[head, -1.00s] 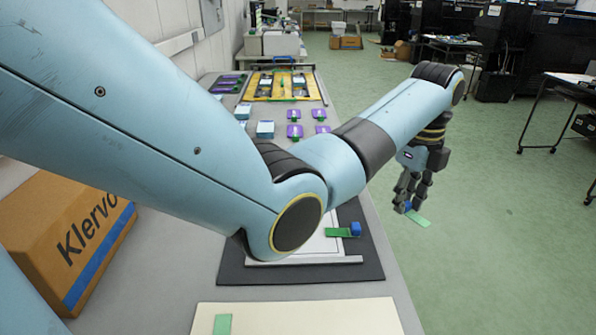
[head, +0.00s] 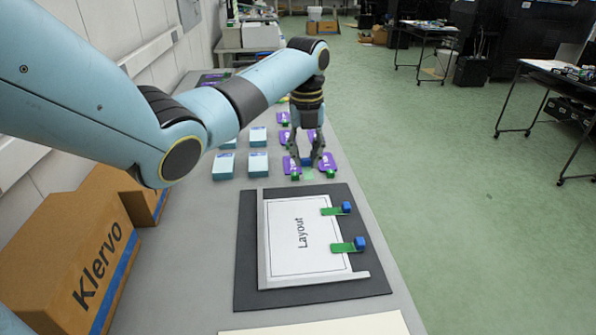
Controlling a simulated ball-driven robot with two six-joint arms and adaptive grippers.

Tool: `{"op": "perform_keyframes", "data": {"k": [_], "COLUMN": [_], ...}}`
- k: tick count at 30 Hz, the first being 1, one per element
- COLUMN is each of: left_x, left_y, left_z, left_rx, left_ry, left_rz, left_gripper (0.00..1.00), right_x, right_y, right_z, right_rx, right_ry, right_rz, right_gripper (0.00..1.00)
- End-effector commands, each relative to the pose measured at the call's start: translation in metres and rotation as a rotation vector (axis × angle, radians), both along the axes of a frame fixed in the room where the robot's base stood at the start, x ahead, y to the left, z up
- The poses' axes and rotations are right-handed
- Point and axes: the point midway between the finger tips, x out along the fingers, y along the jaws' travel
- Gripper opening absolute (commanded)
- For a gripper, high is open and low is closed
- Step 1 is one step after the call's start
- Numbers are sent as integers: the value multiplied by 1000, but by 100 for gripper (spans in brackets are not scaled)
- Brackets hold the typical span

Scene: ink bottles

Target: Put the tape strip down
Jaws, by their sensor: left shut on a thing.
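My left gripper (head: 307,163) is over the table, just beyond the dark mat (head: 245,265). It is shut on a tape strip (head: 308,174), a green piece with a blue block at its end, partly hidden by the fingers. I cannot tell if the strip touches the table. On the mat lies a white sheet (head: 285,225) marked "Layout" in a grey frame. Two more green strips with blue blocks, a far one (head: 331,211) and a near one (head: 343,247), lie over its right edge. My right gripper is out of view.
Purple pieces (head: 329,160) with green ends lie around the gripper. Several light blue boxes (head: 258,163) stand to their left. Cardboard boxes (head: 75,255) marked "Klervo" stand at the left. A pale board (head: 350,326) lies at the near edge. Floor is open beyond the table's right edge.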

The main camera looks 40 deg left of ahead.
Motion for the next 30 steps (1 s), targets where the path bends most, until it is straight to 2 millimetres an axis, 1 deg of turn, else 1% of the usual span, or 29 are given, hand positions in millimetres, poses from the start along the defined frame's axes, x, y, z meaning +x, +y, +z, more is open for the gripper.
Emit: {"op": "perform_keyframes", "data": {"k": [1,4,8,12,15,26,27,30], "left_x": [-10,-20,-24,-24,-24,-23,-23,-23], "left_y": [1,1,0,0,0,0,0,0], "left_z": [-3,-11,-20,-43,-53,-57,-57,-57], "left_rx": [1,1,-2,-2,-1,0,0,0], "left_ry": [2,-1,0,1,0,-1,-1,-1], "left_rz": [-1,1,1,1,1,1,1,1], "left_gripper": [10,10,10,10,10,10,24,37], "right_x": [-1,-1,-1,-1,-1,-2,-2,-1], "right_y": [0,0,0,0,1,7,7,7], "right_z": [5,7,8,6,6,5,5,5], "right_rx": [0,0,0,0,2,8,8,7], "right_ry": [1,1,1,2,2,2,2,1], "right_rz": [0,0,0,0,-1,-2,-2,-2], "right_gripper": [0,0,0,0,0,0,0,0]}}
